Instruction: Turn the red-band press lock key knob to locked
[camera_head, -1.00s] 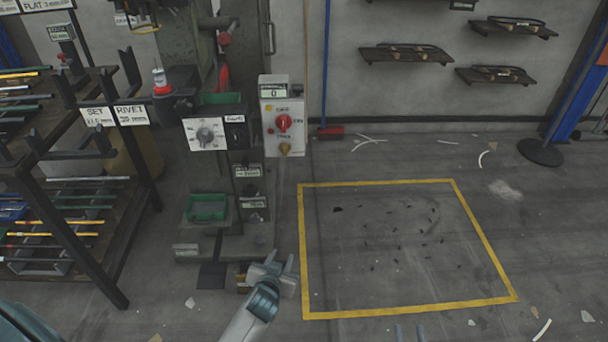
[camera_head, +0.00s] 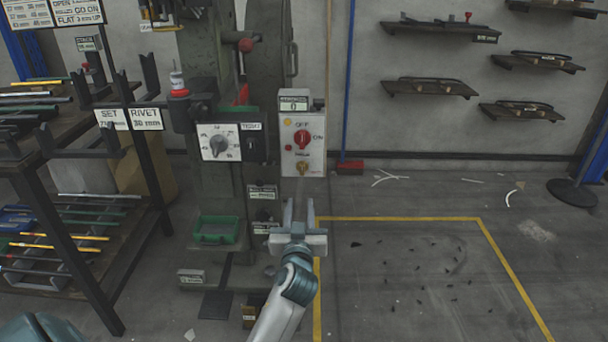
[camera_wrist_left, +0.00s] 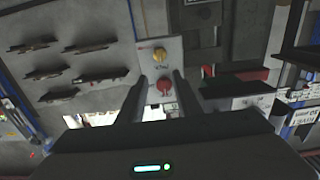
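The press (camera_head: 215,120) stands left of centre in the head view, with a white control box (camera_head: 315,158) on its right side. The box carries a red rotary knob (camera_head: 302,139) and below it a small brass key knob (camera_head: 302,168). My left gripper (camera_head: 299,208) is open and empty, its fingers pointing toward the box from below, apart from the key knob. In the left wrist view, which is upside down, the brass key knob (camera_wrist_left: 160,54) and red knob (camera_wrist_left: 164,86) show near and between the finger lines. The key knob's lettering is too small to read. My right gripper is out of view.
A dial panel (camera_head: 219,142) and a lamp post with a red band (camera_head: 178,92) sit left of the box. A rack with rods (camera_head: 60,135) stands at the left. Floor inside the yellow outline (camera_head: 400,218) is free of large objects. Wall shelves (camera_head: 430,88) hang at the right.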

